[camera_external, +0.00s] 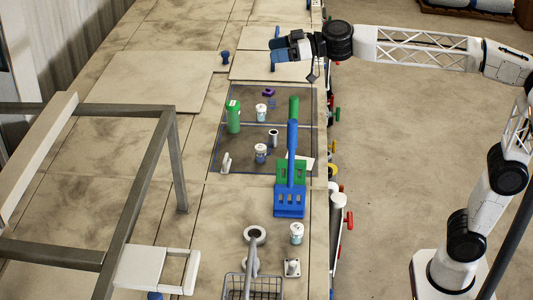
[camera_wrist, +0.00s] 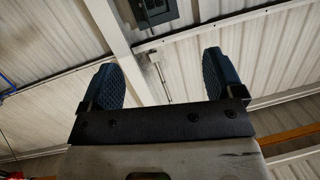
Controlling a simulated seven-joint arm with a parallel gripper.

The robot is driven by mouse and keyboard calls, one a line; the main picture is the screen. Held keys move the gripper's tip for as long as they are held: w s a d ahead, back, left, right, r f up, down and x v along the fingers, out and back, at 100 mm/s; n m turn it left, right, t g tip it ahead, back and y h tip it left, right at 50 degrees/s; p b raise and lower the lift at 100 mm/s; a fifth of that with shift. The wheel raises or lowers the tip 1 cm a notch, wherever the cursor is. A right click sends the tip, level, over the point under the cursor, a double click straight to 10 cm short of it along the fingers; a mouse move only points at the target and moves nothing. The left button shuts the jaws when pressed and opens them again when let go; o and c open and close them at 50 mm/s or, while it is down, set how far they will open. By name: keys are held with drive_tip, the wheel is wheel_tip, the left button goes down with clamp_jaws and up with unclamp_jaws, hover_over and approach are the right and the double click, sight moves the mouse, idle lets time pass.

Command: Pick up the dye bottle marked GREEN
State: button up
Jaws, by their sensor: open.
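A green bottle (camera_external: 233,120) stands upright at the left of the dark mat in the external view. It has a small light mark near its top, too small to read. White capped jars stand nearby: one (camera_external: 261,113) just right of the green bottle, one (camera_external: 260,153) lower on the mat, and one (camera_external: 296,233) near the front; their labels are unreadable. My gripper (camera_external: 275,48) is beyond the mat, raised and apart from all bottles. In the wrist view my gripper (camera_wrist: 160,82) has its two blue fingers wide apart with nothing between them; only ceiling shows beyond.
A purple item (camera_external: 268,93) and a small metal cylinder (camera_external: 273,137) are on the mat. A grey metal frame (camera_external: 140,190) rises at left. A wire basket (camera_external: 262,288) is in front.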

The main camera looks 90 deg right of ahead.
drive_tip(key=w+d+f+m+h, duration=0.35)
drive_tip(key=w+d+h, duration=0.35)
drive_tip(key=d, duration=0.5)
drive_tip(key=m+g+h, duration=0.4)
drive_tip(key=m+g, duration=0.1)
drive_tip(key=g, duration=0.1)
hover_over(239, 111)
drive_tip(key=s+a, duration=0.3)
drive_tip(key=s, duration=0.1)
wheel_tip(239, 111, down, 9)
wheel_tip(239, 111, down, 26)
drive_tip(key=shift+w+f, duration=0.1)
drive_tip(key=shift+w, duration=0.05)
drive_tip(key=shift+x, duration=1.3)
drive_tip(key=shift+r+x, duration=0.15)
drive_tip(key=shift+x, duration=1.15)
drive_tip(key=shift+r+x, duration=0.2)
drive_tip(key=shift+x, duration=1.1)
drive_tip(key=shift+w, duration=0.15)
